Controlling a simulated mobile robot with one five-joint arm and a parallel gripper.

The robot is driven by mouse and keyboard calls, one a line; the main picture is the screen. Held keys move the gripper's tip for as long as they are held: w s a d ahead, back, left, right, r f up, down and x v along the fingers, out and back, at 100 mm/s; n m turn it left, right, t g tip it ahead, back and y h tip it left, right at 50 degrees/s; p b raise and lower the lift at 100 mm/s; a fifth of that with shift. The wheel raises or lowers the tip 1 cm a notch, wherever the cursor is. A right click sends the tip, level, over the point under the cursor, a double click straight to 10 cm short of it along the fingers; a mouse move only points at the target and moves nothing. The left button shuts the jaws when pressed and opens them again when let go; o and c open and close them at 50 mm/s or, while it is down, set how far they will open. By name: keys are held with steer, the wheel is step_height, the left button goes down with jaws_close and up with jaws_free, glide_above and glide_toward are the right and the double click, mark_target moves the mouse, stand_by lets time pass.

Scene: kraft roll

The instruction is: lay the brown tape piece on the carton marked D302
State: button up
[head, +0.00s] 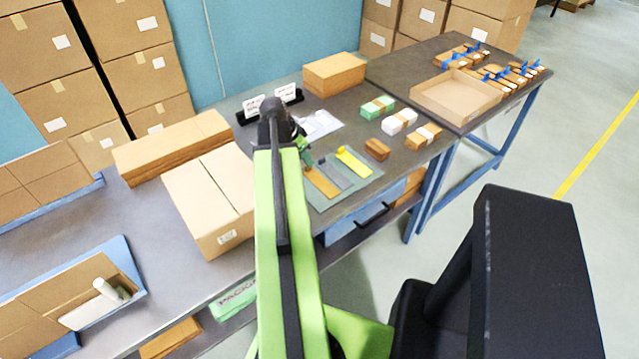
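A brown tape piece (321,183) lies on a grey-green mat (366,178), at the left of a grey strip (333,174) and a yellow strip (354,162). My gripper (306,164) is just above the far end of the brown piece; contact cannot be told. Its fingers are too small and partly hidden by the arm to show open or shut. A large closed carton (205,200) stands left of my arm with a white label too small to read. Three small cartons, green-and-white (377,107), white (399,121) and brown (423,136), stand to the right; I cannot read D302 on any.
A small brown block (377,149) sits right of the mat. An open tray (456,97) and blue-handled tape dispensers (460,55) are on the far table (400,68).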

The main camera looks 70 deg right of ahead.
mark_target(311, 170)
steer(key=b+x, duration=0.2)
steer(key=x, duration=0.2)
steer(key=shift+w+a+f+b, duration=0.1)
steer(key=shift+w+a+b, duration=0.1)
steer(key=shift+a+b, duration=0.15)
steer(key=shift+s+d+f+b, duration=0.1)
steer(key=shift+d+f+b, duration=0.1)
steer(key=shift+f+b, duration=0.1)
steer(key=shift+r, duration=0.25)
jaws_close()
